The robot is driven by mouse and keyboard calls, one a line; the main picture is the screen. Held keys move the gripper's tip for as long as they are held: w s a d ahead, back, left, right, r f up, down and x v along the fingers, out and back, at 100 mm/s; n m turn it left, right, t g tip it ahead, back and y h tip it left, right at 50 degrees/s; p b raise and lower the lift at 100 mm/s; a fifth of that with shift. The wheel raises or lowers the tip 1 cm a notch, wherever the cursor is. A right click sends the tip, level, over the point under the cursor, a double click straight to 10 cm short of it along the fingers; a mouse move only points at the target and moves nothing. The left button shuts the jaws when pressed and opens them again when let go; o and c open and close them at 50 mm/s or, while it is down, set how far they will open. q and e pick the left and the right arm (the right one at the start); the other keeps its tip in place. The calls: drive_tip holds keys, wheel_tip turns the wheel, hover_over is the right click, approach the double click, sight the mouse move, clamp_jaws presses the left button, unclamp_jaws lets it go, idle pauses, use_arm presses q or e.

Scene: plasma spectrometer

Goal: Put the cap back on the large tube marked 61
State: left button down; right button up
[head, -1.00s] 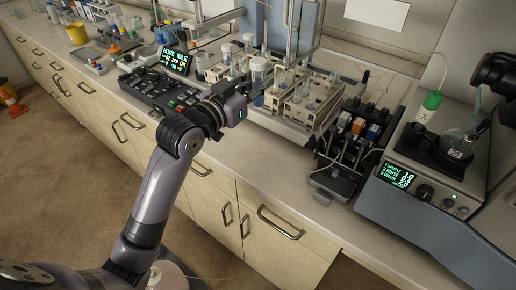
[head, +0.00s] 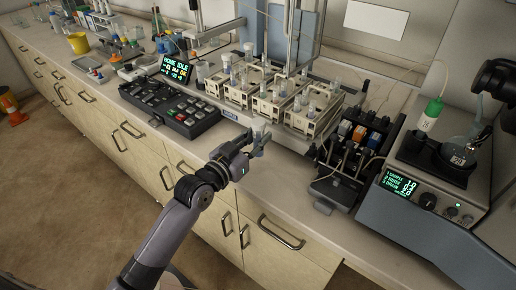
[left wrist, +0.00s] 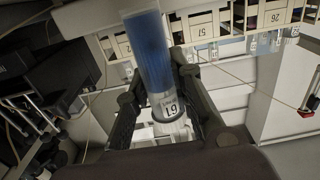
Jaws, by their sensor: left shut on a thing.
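My left gripper (head: 254,143) is shut on the large tube (head: 262,131), holding it in front of the rack, by the counter's front part. In the left wrist view, the two dark fingers (left wrist: 166,104) stand on either side of the clear tube (left wrist: 150,62). It has blue contents and a label marked 61, which appears upside down there. My right gripper is not in view.
Beige numbered racks (head: 268,108) with several tubes stand behind the held tube. A black keypad panel (head: 172,106) is to the left. A pump unit with coloured blocks (head: 358,135) and a grey instrument (head: 430,190) stand to the right. A bare counter strip (head: 280,165) runs along the front.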

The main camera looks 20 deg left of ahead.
use_arm(q)
drive_tip(key=shift+f, duration=2)
drive_tip(key=shift+f, duration=0.15)
drive_tip(key=c, duration=1.4)
unclamp_jaws()
drive_tip(key=shift+b+v, duration=0.9)
drive_tip(key=shift+v, duration=5.15)
